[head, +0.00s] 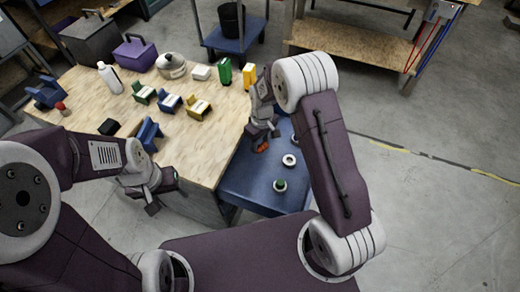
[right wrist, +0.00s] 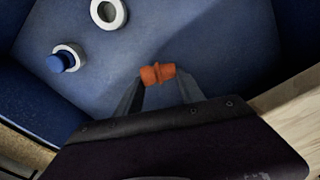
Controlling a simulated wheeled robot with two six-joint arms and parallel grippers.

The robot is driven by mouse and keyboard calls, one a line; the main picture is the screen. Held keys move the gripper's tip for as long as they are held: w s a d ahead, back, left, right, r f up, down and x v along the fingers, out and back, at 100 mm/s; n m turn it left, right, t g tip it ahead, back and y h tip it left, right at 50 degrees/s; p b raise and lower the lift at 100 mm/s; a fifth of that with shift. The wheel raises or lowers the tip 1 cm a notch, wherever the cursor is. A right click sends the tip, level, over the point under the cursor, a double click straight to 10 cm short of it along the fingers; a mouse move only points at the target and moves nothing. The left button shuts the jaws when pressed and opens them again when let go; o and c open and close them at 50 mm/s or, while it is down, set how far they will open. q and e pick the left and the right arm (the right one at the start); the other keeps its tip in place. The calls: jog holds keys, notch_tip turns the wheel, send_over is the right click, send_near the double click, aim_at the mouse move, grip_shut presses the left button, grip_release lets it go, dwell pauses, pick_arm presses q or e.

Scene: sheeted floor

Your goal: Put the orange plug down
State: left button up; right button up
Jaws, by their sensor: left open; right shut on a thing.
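The orange plug (head: 262,148) is low over the blue tray-like surface (head: 250,185) at the right of the wooden table in the head view. My right gripper (head: 262,140) is shut on it. In the right wrist view the orange plug (right wrist: 157,73) sits between the two fingertips of my right gripper (right wrist: 158,84), with the blue surface below. I cannot tell if the plug touches that surface. My left gripper (head: 160,196) is open and empty by the near edge of the wooden table.
On the blue surface are an empty white ring (head: 289,160), a white ring with a green plug (head: 280,185), and a ring with a blue plug (right wrist: 65,60).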

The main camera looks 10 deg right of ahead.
aim_at(260, 149)
jog(key=shift+f+b, duration=0.55)
jog(key=shift+f, duration=1.45)
jog(key=shift+f, duration=0.15)
jog(key=o, duration=1.5)
jog(key=shift+c, duration=0.2)
